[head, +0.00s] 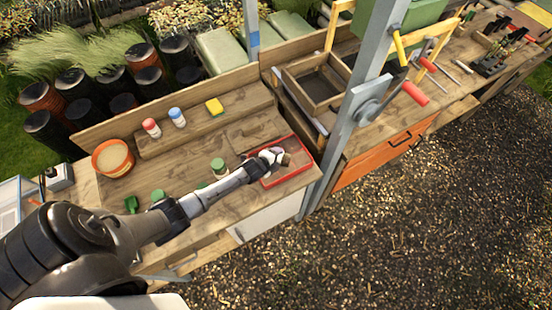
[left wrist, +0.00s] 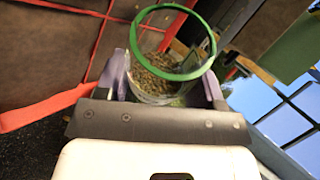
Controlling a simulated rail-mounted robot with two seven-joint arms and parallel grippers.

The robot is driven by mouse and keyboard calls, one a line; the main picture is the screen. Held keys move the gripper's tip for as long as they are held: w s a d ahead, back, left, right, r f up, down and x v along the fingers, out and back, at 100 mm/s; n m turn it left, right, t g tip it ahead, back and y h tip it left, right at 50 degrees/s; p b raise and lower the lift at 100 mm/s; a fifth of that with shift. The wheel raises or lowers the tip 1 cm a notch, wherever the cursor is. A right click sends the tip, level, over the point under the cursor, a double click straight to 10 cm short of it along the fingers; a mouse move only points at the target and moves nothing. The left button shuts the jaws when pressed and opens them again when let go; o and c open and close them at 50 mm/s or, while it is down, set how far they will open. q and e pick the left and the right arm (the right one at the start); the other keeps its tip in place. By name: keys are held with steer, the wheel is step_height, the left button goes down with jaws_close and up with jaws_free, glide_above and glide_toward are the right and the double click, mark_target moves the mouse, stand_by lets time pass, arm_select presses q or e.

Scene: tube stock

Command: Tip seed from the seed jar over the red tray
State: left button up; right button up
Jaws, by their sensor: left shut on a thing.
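My left gripper (head: 272,156) is over the red tray (head: 292,173) at the right end of the potting bench. In the left wrist view its two fingers (left wrist: 163,85) are shut on the clear seed jar (left wrist: 150,90), one finger on each side. The jar has a green rim, its mouth is open, and brown seed (left wrist: 158,72) lies inside. Red edging of the tray (left wrist: 45,108) shows at the left of that view. In the head view the jar is small and partly hidden by the gripper; its exact tilt is hard to tell. My right gripper is not in view.
Green-lidded jars (head: 218,167) stand left of the tray, near my arm. A grey post (head: 345,120) rises just right of the tray.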

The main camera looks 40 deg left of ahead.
mark_target(282, 165)
arm_select(q)
steer(key=shift+d, duration=0.1)
stand_by(0.4)
steer(key=shift+r+g+p, duration=0.2)
steer(key=shift+g+p, duration=0.1)
steer(key=shift+p, duration=0.2)
steer(key=shift+f+m+y, duration=0.15)
steer(key=shift+m+y, duration=0.35)
steer(key=shift+y, duration=0.1)
steer(key=shift+s+d+p, duration=0.25)
steer(key=shift+d+p, duration=0.05)
steer(key=shift+d, duration=0.6)
steer(key=shift+s+d+p, duration=0.2)
steer(key=shift+d+p, duration=0.1)
steer(key=shift+d, duration=0.6)
steer(key=shift+s+d, duration=0.15)
steer(key=shift+d, duration=0.35)
steer(key=shift+s+d, duration=0.15)
steer(key=shift+d, duration=0.45)
